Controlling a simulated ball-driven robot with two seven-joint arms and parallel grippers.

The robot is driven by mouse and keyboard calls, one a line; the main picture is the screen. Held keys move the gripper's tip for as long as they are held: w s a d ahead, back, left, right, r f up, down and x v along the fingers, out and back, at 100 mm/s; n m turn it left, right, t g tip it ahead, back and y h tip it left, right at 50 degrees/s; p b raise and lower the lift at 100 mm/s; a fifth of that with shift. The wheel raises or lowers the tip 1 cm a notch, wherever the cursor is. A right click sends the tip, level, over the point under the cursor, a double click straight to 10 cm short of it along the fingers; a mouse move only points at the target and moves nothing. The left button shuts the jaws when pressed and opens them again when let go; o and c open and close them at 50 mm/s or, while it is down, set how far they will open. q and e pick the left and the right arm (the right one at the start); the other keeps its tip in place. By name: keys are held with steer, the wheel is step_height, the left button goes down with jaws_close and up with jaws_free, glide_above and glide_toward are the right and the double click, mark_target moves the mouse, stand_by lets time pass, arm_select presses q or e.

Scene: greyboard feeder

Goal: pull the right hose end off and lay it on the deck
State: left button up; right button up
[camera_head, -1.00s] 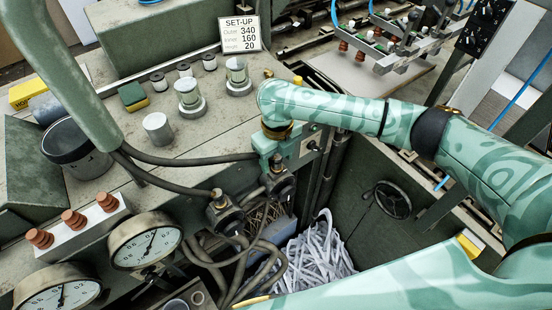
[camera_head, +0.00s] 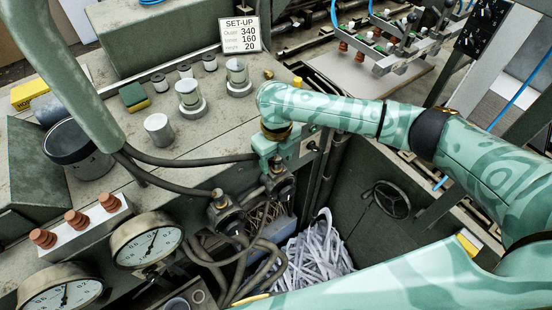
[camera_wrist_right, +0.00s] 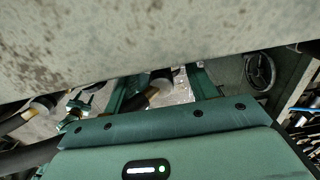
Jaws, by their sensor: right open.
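The right hose (camera_head: 195,160) is black and runs across the deck (camera_head: 135,185) to my right gripper (camera_head: 277,168), which hides its end in the head view. My right gripper points down at the deck's front edge, beside a dark valve (camera_head: 280,187). In the right wrist view, a dark hose end with a brass part (camera_wrist_right: 155,92) shows between the two green fingers of my right gripper (camera_wrist_right: 165,88). The fingers stand apart. I cannot tell whether they touch it. The left hose (camera_head: 180,187) runs to a second valve (camera_head: 225,216). My left gripper is out of view.
Metal cylinders (camera_head: 158,128), a sponge (camera_head: 134,97) and a dark pot (camera_head: 76,148) stand on the deck. Pressure gauges (camera_head: 146,240) sit at the lower left. Shredded paper (camera_head: 318,248) and looped hoses (camera_head: 205,258) lie below the front edge.

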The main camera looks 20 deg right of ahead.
steer(key=shift+p, duration=0.4)
jaws_close()
steer(key=shift+r+p, duration=3.05)
steer(key=shift+p, duration=0.3)
